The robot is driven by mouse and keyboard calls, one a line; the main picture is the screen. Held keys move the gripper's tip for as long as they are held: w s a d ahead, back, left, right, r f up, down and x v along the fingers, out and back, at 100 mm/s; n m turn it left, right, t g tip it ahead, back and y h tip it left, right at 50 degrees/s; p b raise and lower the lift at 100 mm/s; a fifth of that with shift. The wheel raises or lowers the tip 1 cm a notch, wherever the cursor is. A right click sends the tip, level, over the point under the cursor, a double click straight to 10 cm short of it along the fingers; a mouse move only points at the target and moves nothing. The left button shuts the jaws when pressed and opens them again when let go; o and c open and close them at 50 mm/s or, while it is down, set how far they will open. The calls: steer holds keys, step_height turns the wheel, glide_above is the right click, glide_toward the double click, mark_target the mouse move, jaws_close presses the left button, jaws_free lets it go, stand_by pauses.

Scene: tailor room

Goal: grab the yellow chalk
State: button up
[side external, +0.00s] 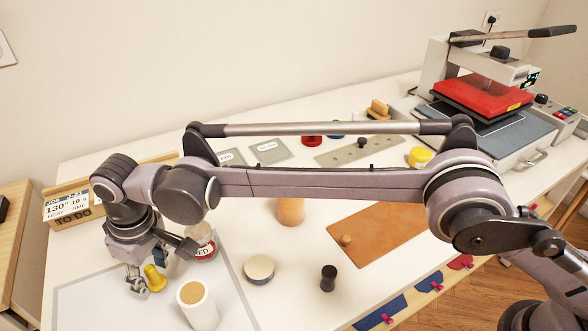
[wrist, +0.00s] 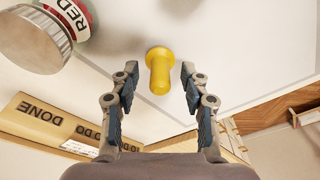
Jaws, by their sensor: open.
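The yellow chalk (side external: 154,278) is a small rounded piece with a wider end, on the white board at the front left. In the wrist view the yellow chalk (wrist: 160,70) lies between the two fingers, near the level of their tips. My gripper (side external: 145,275) is open and low over the board, right beside the chalk. In the wrist view my gripper (wrist: 158,78) shows a gap on both sides of the chalk. I cannot tell how far the fingertips are above the board.
A white cylinder with a tan top (side external: 197,303) stands just right of the chalk. A jar labelled RED (side external: 203,245) is close behind. A round tin (side external: 259,269) and a dark peg (side external: 328,278) stand further right. A wooden sign holder (wrist: 70,125) is near the board's edge.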

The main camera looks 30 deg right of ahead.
jaws_close()
steer(key=shift+r, duration=0.15)
